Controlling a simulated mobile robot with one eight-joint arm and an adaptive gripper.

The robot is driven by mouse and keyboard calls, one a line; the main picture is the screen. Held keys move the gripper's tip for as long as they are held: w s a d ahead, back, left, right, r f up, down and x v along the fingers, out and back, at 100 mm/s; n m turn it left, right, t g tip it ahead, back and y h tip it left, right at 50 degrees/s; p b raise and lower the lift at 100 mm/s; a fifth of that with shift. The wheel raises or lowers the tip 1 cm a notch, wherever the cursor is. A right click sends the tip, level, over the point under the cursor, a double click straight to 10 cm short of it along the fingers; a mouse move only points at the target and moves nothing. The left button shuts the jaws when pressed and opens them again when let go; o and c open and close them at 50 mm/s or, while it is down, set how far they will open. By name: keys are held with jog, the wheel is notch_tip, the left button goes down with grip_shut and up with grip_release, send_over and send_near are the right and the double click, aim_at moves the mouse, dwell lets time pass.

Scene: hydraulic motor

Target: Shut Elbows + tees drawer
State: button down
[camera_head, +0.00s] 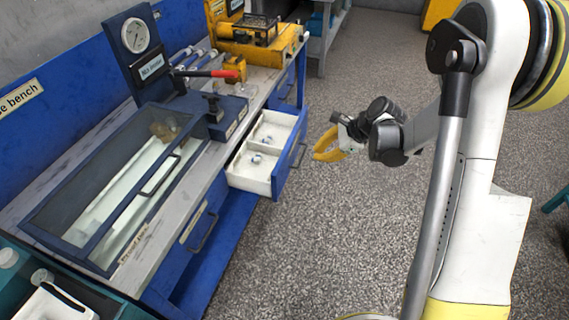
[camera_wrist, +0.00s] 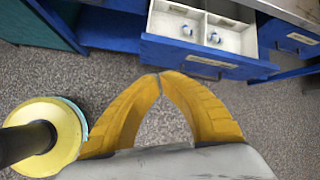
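An open drawer (camera_head: 263,150) sticks out from the blue bench into the aisle. It has a white two-part inside, a blue front and small metal fittings in both compartments; its label is not readable here. In the wrist view the drawer (camera_wrist: 208,58) lies ahead at the top, with a label plate on its front. My gripper (camera_head: 317,156) hangs in free air just right of the drawer front, apart from it. In the wrist view the yellow fingertips of my gripper (camera_wrist: 158,77) meet, with nothing seen between them.
The bench top holds a clear-lidded test box (camera_head: 120,190), a pressure gauge (camera_head: 135,36) and a red-handled lever (camera_head: 210,73). A closed drawer (camera_head: 205,215) sits left of the open one. Speckled floor (camera_head: 300,250) is clear around the drawer front.

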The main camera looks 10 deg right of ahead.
notch_tip(320, 180, down, 11)
jog(key=w+d+m+y, duration=0.1)
jog(key=d+m+y, duration=0.1)
jog(key=m, duration=0.2)
jog(key=b+x, duration=0.2)
jog(key=x, duration=0.2)
jog(key=r+b+x, duration=0.1)
jog(key=b+x, duration=0.1)
jog(key=x, duration=0.2)
jog(key=w+a+b+x, duration=0.1)
jog(key=b+x, duration=0.1)
jog(key=x, duration=0.2)
jog(key=shift+r, duration=0.35)
jog(key=shift+w+a+r, duration=0.1)
jog(key=shift+w+a, duration=0.2)
jog(key=shift+a, duration=0.25)
send_near(231, 167)
jog(key=x, duration=0.5)
